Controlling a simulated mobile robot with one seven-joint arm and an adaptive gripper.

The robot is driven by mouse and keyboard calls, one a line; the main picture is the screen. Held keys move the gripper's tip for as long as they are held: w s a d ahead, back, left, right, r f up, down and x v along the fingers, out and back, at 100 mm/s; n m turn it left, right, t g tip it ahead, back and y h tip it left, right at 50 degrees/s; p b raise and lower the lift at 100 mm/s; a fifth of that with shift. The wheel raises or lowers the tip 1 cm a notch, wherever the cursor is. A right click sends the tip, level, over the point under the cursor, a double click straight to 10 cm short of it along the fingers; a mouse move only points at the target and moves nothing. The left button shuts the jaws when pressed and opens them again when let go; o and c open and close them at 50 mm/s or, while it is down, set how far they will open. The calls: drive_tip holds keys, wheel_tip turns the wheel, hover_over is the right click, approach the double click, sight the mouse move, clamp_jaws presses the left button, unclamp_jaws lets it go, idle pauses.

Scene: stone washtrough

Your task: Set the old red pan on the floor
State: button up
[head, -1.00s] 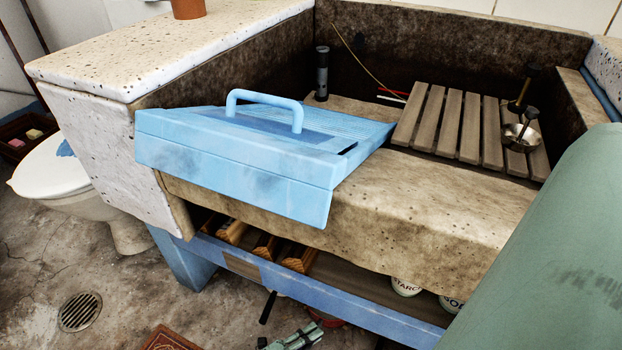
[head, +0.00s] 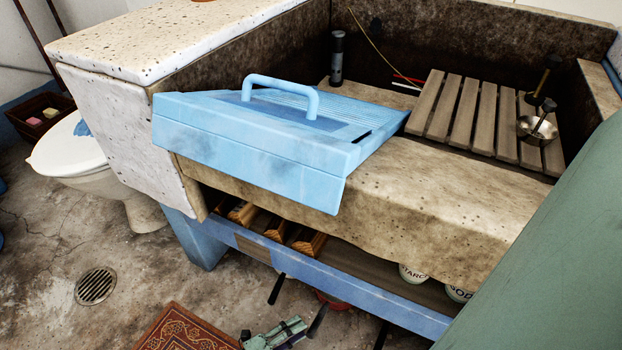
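A red, round-edged thing (head: 333,301), perhaps the old red pan, shows as a small curved strip below the blue shelf rail; most of it is hidden. I cannot tell what it rests on. A pale green and black part (head: 276,334), which looks like my gripper, is at the bottom edge, left of and below the red strip. It is small and cut off, so its fingers and any hold cannot be made out. Dark thin bars stand near it. The floor (head: 50,265) is bare grey concrete at the left.
The blue shelf (head: 330,282) under the stone trough (head: 440,205) overhangs the red strip. A patterned red mat (head: 185,330) lies on the floor left of the green part. A drain grate (head: 97,286) and a toilet (head: 80,165) are further left.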

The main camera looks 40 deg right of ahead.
drive_tip(key=shift+w+a+r, duration=0.15)
drive_tip(key=shift+a, duration=1)
drive_tip(key=shift+w+a+r, duration=0.1)
drive_tip(key=shift+w+a, duration=0.05)
drive_tip(key=shift+a, duration=0.95)
